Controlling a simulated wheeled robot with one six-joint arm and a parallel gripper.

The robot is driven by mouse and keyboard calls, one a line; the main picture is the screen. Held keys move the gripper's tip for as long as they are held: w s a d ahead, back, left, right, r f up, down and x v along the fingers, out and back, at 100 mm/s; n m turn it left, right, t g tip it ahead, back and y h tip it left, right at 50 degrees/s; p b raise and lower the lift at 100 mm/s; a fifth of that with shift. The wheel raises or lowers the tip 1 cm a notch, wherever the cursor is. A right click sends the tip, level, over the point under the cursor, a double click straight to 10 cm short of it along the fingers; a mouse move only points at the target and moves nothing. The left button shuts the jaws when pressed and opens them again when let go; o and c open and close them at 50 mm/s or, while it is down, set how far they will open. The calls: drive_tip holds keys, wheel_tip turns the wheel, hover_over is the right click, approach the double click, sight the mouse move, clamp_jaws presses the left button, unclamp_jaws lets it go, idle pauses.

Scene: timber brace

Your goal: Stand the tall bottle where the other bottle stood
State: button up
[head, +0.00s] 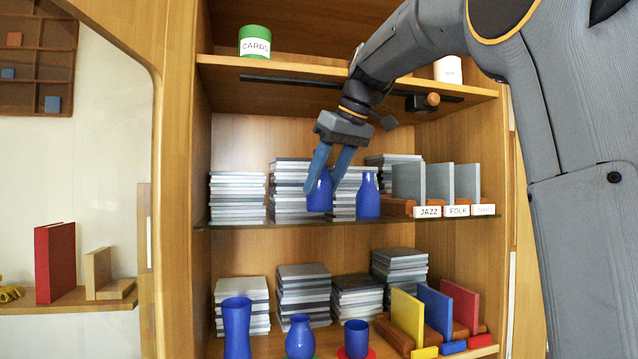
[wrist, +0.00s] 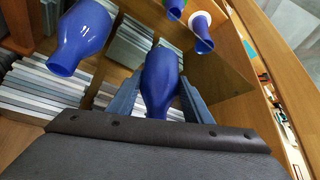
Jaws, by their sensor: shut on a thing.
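My gripper (head: 332,172) is shut on a blue bottle (head: 320,193), its fingers on either side of the neck and upper body. The bottle is roughly upright at the middle shelf, close to the front edge; I cannot tell whether its base touches the shelf. In the wrist view the held bottle (wrist: 160,80) sits between the fingers. A second blue bottle (head: 368,197) stands upright on the same shelf just to the right, apart from the held one. It also shows in the wrist view (wrist: 80,38). I cannot tell which of the two is taller.
Stacks of grey cases (head: 238,198) stand behind on the middle shelf (head: 290,226); JAZZ and FOLK dividers (head: 408,182) stand at its right. Below are a tall blue vase (head: 237,328), a round blue vase (head: 300,338) and a blue cup (head: 357,338). The shelf's left front is clear.

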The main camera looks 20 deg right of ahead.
drive_tip(key=shift+w+a+f+p, duration=0.35)
drive_tip(key=shift+w+a+p, duration=0.05)
drive_tip(key=shift+w, duration=0.2)
drive_tip(key=shift+f, duration=0.35)
drive_tip(key=shift+d+f, duration=0.1)
drive_tip(key=o, duration=1.2)
drive_tip(key=shift+r, duration=0.25)
drive_tip(key=b+v, duration=0.1)
drive_tip(key=v, duration=1)
drive_tip(key=shift+s+d+r+b, duration=0.15)
drive_tip(key=shift+s+r+b, duration=0.1)
drive_tip(key=shift+s+b, duration=0.1)
